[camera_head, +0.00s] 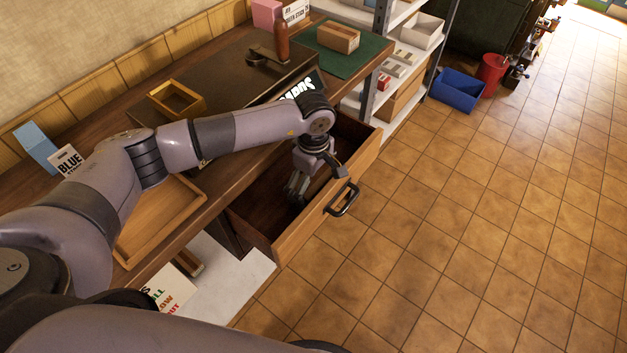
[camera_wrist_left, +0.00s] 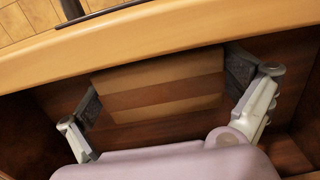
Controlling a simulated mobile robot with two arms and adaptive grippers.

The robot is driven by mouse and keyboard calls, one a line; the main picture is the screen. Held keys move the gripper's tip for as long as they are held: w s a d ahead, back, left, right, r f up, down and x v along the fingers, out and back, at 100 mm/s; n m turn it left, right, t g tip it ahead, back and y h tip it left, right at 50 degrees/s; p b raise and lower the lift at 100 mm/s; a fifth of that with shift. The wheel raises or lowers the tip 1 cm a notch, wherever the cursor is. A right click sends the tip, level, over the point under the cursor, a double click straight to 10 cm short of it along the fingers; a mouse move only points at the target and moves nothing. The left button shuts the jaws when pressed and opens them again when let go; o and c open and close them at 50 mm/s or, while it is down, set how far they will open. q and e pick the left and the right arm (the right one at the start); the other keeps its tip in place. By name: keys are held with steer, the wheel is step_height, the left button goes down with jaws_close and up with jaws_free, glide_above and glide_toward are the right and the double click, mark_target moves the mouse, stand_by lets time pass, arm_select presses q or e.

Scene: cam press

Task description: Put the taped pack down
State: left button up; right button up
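The taped pack (camera_wrist_left: 165,72), pale cardboard with a darker brown band, is low inside the open drawer (camera_head: 287,240) in the left wrist view, close behind the drawer's front board. My left gripper (camera_head: 297,188) reaches down into the drawer. In the left wrist view its two fingers (camera_wrist_left: 163,92) stand at opposite ends of the pack and appear shut on it. Whether the pack's underside touches the drawer floor cannot be told. In the head view the pack is hidden by the gripper and the drawer front. My right gripper is not in view.
The drawer handle (camera_head: 342,198) sticks out over the tiled floor. On the bench are a wooden tray (camera_head: 158,245), a small yellow frame (camera_head: 176,99) and a cardboard box (camera_head: 338,36) on a green mat (camera_head: 345,62). A blue bin (camera_head: 458,90) stands on the floor beyond.

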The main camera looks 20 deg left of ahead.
mark_target(314, 179)
arm_select(q)
steer(key=shift+r, duration=0.2)
step_height(314, 179, up, 12)
steer(key=b, duration=0.1)
steer(key=shift+b, duration=0.3)
stand_by(0.5)
